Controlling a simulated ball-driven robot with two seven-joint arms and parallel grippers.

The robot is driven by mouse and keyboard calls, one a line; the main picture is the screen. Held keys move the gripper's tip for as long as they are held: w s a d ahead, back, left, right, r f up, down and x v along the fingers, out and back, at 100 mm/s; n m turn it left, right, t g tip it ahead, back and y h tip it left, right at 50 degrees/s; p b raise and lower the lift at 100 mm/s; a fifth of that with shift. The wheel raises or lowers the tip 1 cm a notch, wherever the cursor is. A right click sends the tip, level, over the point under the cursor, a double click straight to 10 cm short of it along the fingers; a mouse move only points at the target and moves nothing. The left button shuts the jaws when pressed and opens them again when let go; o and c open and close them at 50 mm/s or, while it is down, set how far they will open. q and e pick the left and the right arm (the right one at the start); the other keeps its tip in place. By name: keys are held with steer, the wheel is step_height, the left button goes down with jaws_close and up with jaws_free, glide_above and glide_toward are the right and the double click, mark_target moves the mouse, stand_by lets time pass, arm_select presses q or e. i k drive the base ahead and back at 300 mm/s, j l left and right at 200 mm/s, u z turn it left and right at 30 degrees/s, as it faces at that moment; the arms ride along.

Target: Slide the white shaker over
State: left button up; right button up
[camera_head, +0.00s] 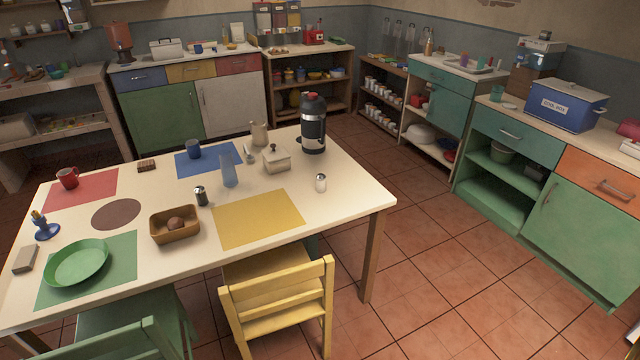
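The white shaker (320,183) stands upright on the cream table (345,212). It has a pale body and a grey top. A black shaker (201,196) with a metal top stands further left, beside the tan basket (175,224). Neither of my grippers shows in the head view, and nothing touches the white shaker.
A yellow chair (280,298) stands at the table's front edge.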

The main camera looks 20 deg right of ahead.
mark_target(321, 178)
steer(key=i+l, duration=0.2)
steer(key=l, duration=0.15)
steer(key=i+l+u, duration=0.1)
steer(key=i+l, duration=0.35)
steer(key=l, duration=0.25)
steer(key=i+l, duration=0.2)
steer(key=l, duration=0.2)
steer(key=u, duration=0.05)
